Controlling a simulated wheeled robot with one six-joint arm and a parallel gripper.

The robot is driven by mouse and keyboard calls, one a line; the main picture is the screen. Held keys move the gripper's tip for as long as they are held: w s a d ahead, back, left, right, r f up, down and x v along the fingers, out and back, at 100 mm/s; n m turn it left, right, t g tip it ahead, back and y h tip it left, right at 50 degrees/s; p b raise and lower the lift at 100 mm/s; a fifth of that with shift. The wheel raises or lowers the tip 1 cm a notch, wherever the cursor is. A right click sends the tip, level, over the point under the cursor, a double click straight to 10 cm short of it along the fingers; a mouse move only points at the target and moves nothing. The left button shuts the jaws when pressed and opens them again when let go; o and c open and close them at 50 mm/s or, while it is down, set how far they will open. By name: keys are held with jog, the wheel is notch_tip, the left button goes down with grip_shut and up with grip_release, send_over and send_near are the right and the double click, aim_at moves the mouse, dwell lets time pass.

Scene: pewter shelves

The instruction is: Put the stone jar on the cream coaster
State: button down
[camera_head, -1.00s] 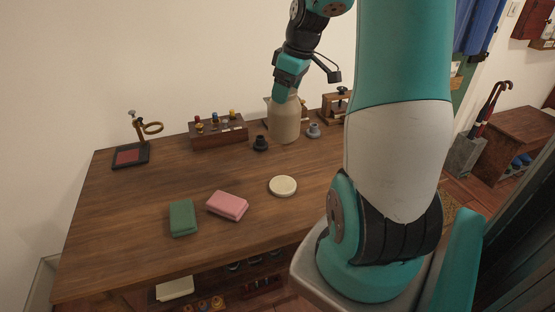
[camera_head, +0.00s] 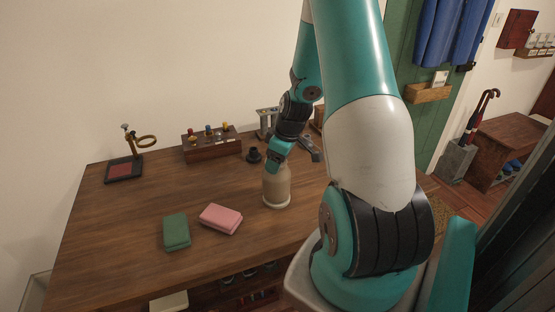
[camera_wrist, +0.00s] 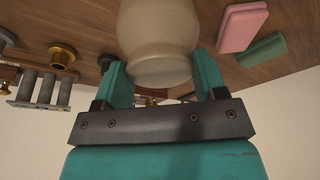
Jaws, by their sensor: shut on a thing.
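The stone jar (camera_head: 276,184) is a beige, rounded jar standing upright over the cream coaster (camera_head: 276,205), whose pale rim shows under the jar's base. I cannot tell whether the base touches the coaster. My gripper (camera_head: 279,160) is shut on the jar's upper part from above and behind. In the wrist view the jar (camera_wrist: 157,40) sits between my two teal fingers (camera_wrist: 160,80), and the coaster is hidden there.
A pink block (camera_head: 221,219) and a green block (camera_head: 176,231) lie left of the jar. A wooden rack with coloured knobs (camera_head: 211,146), a dark round piece (camera_head: 254,155) and a brass-ringed stand (camera_head: 124,168) are farther back. The table's front left is clear.

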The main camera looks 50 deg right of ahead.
jog(key=shift+f, duration=0.15)
jog(key=shift+c, duration=0.8)
grip_release()
